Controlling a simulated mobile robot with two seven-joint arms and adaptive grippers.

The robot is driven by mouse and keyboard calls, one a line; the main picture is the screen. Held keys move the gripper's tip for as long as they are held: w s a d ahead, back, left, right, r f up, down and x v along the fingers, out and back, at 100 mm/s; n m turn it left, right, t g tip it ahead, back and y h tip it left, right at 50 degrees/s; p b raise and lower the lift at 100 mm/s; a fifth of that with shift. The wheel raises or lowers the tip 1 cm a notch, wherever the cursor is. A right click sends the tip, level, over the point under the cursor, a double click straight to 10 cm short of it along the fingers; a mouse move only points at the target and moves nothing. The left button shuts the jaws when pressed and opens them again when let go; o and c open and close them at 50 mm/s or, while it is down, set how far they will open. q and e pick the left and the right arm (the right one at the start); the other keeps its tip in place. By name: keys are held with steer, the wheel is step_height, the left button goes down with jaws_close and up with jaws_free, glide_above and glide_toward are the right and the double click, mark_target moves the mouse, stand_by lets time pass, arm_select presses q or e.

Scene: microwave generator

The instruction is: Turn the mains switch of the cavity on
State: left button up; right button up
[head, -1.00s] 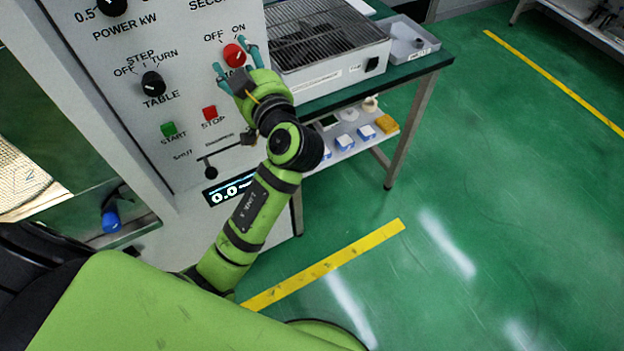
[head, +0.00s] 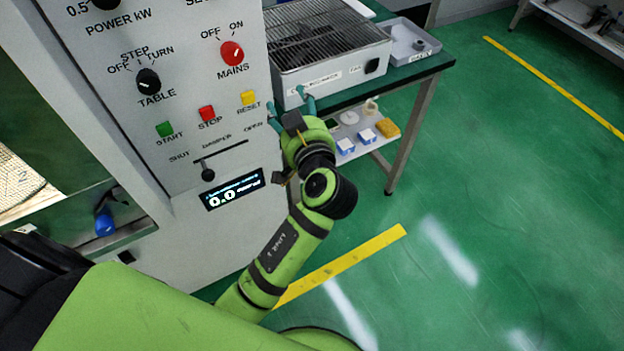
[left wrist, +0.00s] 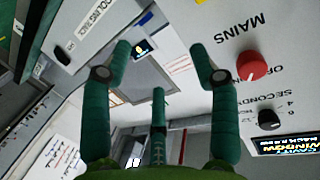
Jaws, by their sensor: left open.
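The mains switch (head: 232,53) is a round red knob with a white mark on the grey control panel (head: 190,135), between the labels OFF and ON and above the word MAINS. The mark looks tilted up to the right, but is too small to read surely. The knob also shows in the left wrist view (left wrist: 251,66), to the right of the fingers. My left gripper (head: 290,104) is open and empty, below and right of the knob, apart from it, by the panel's right edge. Its spread teal fingers (left wrist: 160,66) show in the left wrist view. My right gripper is not in view.
A black table knob (head: 149,81), green START (head: 164,129), red STOP (head: 207,113) and yellow RESET (head: 248,98) buttons sit nearby. A damper slider (head: 208,174) is above a lit display (head: 234,190). A bench with a grilled unit (head: 330,75) stands right. Green floor is open beyond.

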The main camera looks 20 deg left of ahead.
arm_select(q)
steer(key=d+f+m+g+h, duration=0.1)
steer(key=d+f+m+h, duration=0.1)
steer(key=f, duration=0.9)
steer(key=d+f+m+g+h+p, duration=0.1)
steer(key=d+f+m+h, duration=0.1)
steer(key=f, duration=0.9)
steer(key=m+h, duration=0.1)
steer(key=m, duration=0.1)
steer(key=shift+s+f+m+g+h, duration=0.15)
steer(key=shift+m+g+h, duration=0.15)
steer(key=shift+m, duration=0.1)
steer(key=shift+f, duration=0.1)
